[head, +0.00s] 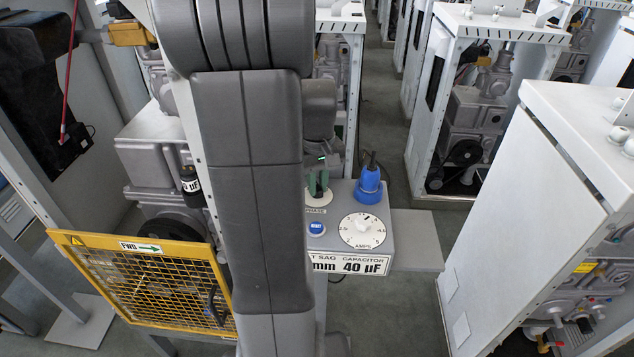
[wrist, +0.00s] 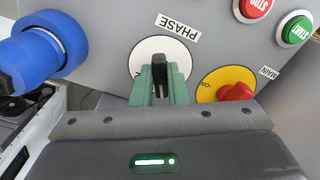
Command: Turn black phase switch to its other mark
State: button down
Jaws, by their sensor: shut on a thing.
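The black phase switch (wrist: 159,70) sits on a round white dial (wrist: 146,62) beside the label PHASE in the wrist view. My gripper (wrist: 160,84) has its two green fingers on either side of the switch, shut on it. The switch points up in the wrist picture, away from my palm; its marks cannot be read. In the head view my gripper (head: 318,184) is over the PHASE dial (head: 319,199) on the grey control box (head: 383,245), and the switch itself is mostly hidden by the fingers.
Near the dial are a red STOP button (wrist: 257,7), a green START button (wrist: 296,28) and a yellow-red MAIN switch (wrist: 228,84). A blue plug (head: 369,181) stands on the box by the AMPS dial (head: 362,229) and blue RESET button (head: 316,228). A yellow mesh guard (head: 150,283) is left.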

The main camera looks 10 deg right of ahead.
aim_at(318, 186)
jog(key=shift+n, duration=1.6)
jog(key=shift+r, duration=0.1)
jog(key=c, duration=1.4)
grip_release()
jog(key=shift+c, duration=0.2)
notch_tip(318, 186, up, 14)
jog(key=shift+f, duration=0.2)
